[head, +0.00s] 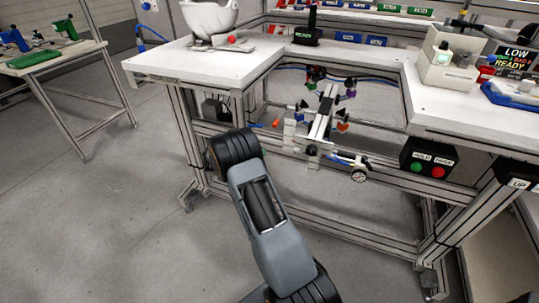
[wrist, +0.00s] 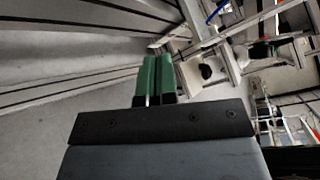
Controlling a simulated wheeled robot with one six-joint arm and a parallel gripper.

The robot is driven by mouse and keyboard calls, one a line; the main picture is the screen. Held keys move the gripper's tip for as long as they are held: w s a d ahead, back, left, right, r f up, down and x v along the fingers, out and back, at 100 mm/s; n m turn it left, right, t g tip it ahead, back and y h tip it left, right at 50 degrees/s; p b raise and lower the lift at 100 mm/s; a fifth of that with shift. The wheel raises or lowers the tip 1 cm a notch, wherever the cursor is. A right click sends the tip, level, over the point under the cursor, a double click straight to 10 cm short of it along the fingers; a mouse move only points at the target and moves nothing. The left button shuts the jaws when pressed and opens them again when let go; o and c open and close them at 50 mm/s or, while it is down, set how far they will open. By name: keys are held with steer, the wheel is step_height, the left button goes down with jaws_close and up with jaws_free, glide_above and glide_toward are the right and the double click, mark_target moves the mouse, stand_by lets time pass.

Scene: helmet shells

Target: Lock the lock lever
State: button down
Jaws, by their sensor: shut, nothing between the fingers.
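A metal fixture (head: 322,115) sits in the cut-out of the white workbench, with several small coloured knobs and handles on it. An orange handle (head: 276,122) is at its left and an orange-red one (head: 343,127) at its right. I cannot tell which part is the lock lever. My gripper (wrist: 157,62) has green fingers, shut together and empty, in the wrist view. Pale metal frame parts (wrist: 205,72) show just beyond and right of the fingertips. In the head view my arm reaches toward the bench's left leg, and the gripper is hidden behind it.
The white workbench (head: 180,60) wraps around the fixture on framed legs. A button box (head: 430,160) with green and red buttons hangs at the right. A white helmet shell (head: 208,18) stands on the bench at the back left. A side table (head: 50,60) is far left; open floor lies between.

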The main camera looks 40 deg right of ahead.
steer(key=s+d+f+m+t+h+b, duration=0.25)
steer(key=f+h+b, duration=0.4)
steer(key=b, duration=0.35)
steer(key=a+r+m+t+h, duration=0.25)
steer(key=a+m+t, duration=0.25)
steer(key=t, duration=0.5)
steer(key=s+a+r+p+x, duration=0.1)
steer(key=r+x, duration=0.1)
steer(key=x, duration=1.1)
steer(key=shift+s+a+y, duration=0.25)
steer(key=shift+a+y, duration=0.05)
steer(key=shift+y, duration=0.1)
steer(key=shift+r, duration=0.15)
